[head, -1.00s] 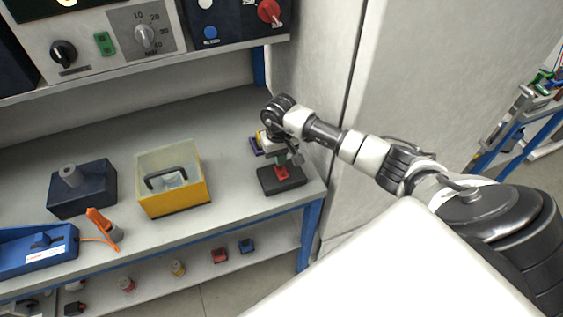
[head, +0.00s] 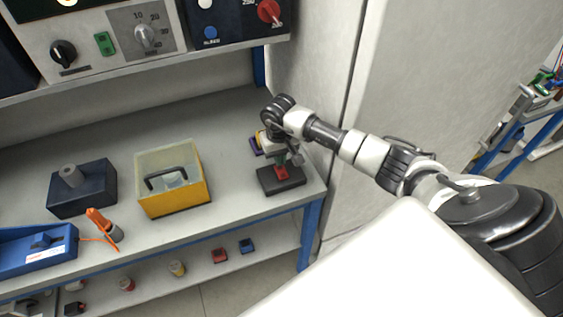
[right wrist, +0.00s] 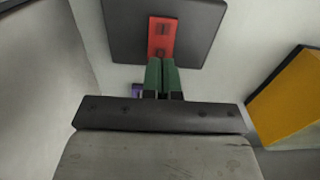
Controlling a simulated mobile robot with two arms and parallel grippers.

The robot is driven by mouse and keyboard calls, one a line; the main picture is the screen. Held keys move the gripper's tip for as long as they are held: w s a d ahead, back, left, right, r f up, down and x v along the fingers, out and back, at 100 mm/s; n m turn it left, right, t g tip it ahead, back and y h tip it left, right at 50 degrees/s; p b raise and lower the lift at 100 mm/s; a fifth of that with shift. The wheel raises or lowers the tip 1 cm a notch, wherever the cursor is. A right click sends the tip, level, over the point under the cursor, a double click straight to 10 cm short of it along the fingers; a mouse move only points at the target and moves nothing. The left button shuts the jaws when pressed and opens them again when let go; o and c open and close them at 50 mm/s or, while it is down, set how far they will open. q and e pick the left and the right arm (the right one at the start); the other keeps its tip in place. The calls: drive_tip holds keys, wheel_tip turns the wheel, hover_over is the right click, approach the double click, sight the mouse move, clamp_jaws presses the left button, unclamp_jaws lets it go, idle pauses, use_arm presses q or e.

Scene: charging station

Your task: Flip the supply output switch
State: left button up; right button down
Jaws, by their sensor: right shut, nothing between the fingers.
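A red rocker switch (head: 281,173) sits on a flat dark box (head: 296,184) near the right end of the bench. In the right wrist view, the red switch (right wrist: 162,35) shows marks on its face, on the dark plate (right wrist: 200,28). My right gripper (head: 284,164) is shut and empty. Its green fingertips (right wrist: 162,64) are together at the near end of the red switch, overlapping it in the picture. I cannot tell whether they touch it or how far the rocker is tilted. My left gripper is not in view.
A yellow box with a clear cover (head: 178,200) stands left of the dark box. A dark box with a grey knob (head: 82,190), an orange-handled tool (head: 102,222) and a blue device (head: 38,252) are further left. A tall pale cabinet stands right of the bench.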

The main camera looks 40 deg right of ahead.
drive_tip(key=shift+s+f+b, duration=0.1)
drive_tip(key=shift+f+b, duration=1.25)
drive_tip(key=shift+b, duration=0.1)
idle(0.9)
drive_tip(key=shift+r+p, duration=0.55)
drive_tip(key=shift+r, duration=0.35)
drive_tip(key=shift+r+p, duration=1.15)
drive_tip(key=shift+r, duration=1.5)
